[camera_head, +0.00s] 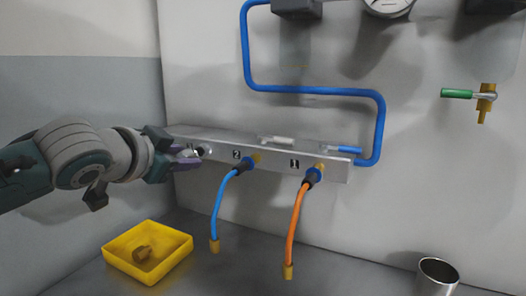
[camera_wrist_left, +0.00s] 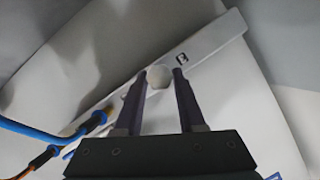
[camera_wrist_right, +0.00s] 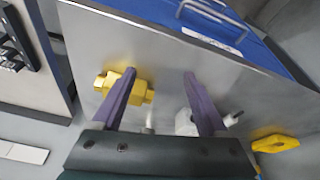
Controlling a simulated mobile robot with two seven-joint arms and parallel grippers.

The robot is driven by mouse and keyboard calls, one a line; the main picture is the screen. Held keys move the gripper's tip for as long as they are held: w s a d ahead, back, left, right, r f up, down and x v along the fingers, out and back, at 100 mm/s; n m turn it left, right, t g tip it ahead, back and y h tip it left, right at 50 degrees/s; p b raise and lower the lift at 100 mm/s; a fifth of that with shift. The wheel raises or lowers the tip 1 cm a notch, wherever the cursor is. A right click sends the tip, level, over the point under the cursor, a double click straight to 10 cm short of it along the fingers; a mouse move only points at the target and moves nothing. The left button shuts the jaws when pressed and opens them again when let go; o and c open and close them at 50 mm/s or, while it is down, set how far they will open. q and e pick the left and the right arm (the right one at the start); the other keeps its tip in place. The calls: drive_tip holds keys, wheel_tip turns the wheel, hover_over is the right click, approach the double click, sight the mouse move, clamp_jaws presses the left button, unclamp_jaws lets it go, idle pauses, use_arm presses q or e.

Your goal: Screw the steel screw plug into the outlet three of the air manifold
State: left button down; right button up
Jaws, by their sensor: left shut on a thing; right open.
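The air manifold (camera_head: 265,163) is a long silver bar on the wall, with labels 1 and 2 readable. It also shows in the left wrist view (camera_wrist_left: 215,43). My left gripper (camera_head: 198,156) is at the manifold's left end, where outlet three is. In the left wrist view its fingers (camera_wrist_left: 163,74) are shut on the round, pale steel screw plug (camera_wrist_left: 157,78), against the bar's face near a label. How far the plug sits in the outlet is hidden. My right gripper (camera_wrist_right: 159,73) is open, shown only in the right wrist view, with nothing between its fingertips.
A blue hose (camera_head: 227,195) hangs from outlet two, an orange hose (camera_head: 295,225) from outlet one. A steel cup (camera_head: 437,277) stands at right. A brass fitting (camera_wrist_right: 140,92) is near my right gripper.

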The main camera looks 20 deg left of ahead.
use_arm(q)
drive_tip(key=shift+w+d, duration=0.1)
drive_tip(key=shift+w, duration=0.95)
idle(0.8)
drive_tip(key=shift+c, duration=2.1)
unclamp_jaws()
drive_tip(key=v, duration=0.9)
drive_tip(key=shift+s, duration=0.4)
drive_tip(key=shift+r, duration=0.1)
